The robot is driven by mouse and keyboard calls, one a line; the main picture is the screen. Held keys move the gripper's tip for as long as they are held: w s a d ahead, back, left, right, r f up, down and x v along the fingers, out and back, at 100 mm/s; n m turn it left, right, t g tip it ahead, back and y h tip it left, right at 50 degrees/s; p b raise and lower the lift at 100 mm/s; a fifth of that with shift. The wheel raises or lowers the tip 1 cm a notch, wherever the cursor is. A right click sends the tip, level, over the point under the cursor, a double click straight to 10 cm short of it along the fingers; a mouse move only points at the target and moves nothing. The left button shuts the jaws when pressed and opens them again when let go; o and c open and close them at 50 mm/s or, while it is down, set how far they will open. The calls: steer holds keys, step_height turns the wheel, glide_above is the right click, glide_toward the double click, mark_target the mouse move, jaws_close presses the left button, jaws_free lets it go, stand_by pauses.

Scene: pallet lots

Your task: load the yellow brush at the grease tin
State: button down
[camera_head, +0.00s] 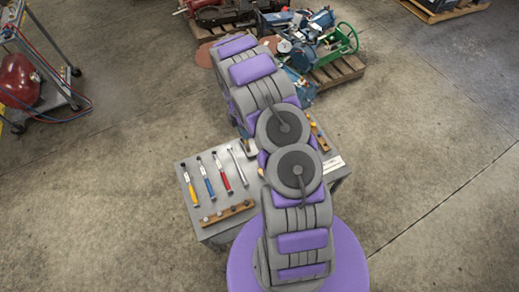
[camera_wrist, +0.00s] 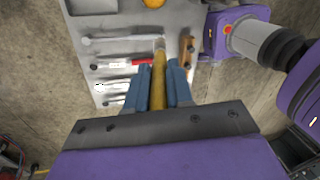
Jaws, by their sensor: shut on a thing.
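In the wrist view my gripper (camera_wrist: 158,80) has its blue fingers closed on the yellow handle of a brush (camera_wrist: 158,80). The brush points away from my wrist, its paler grey tip over the grey table. How far the tip is from the table top, I cannot tell. A dark, square-looking container (camera_wrist: 92,5) is cut by the top edge; whether it is the grease tin is unclear. A small block-like thing (camera_head: 249,147) at the table's back may be the same. My arm hides much of the table in the head view, and my gripper is not seen there.
A grey table (camera_head: 185,168) holds yellow (camera_head: 190,188), blue (camera_head: 206,180) and red-handled (camera_head: 222,173) tools and a grey tool (camera_head: 238,163). A wooden bar (camera_head: 229,213) lies at its near edge. A round yellow thing (camera_wrist: 153,3) shows too. A loaded pallet (camera_head: 338,72) stands behind.

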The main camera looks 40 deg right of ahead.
steer(key=s+d+f+n+h+b, duration=0.1)
steer(key=s+f+n+b, duration=0.1)
steer(key=f+n, duration=0.3)
steer(key=s+d+f+n+h+b, duration=0.2)
steer(key=f+n+b, duration=0.2)
steer(key=f, duration=0.9)
steer(key=shift+s+d+f+n+b, duration=0.2)
steer(key=shift+f+n+b, duration=0.15)
steer(key=shift+n, duration=0.25)
steer(key=shift+a+f, duration=0.1)
steer(key=shift+a, duration=0.3)
steer(key=shift+d+f, duration=0.25)
steer(key=shift+f, duration=0.05)
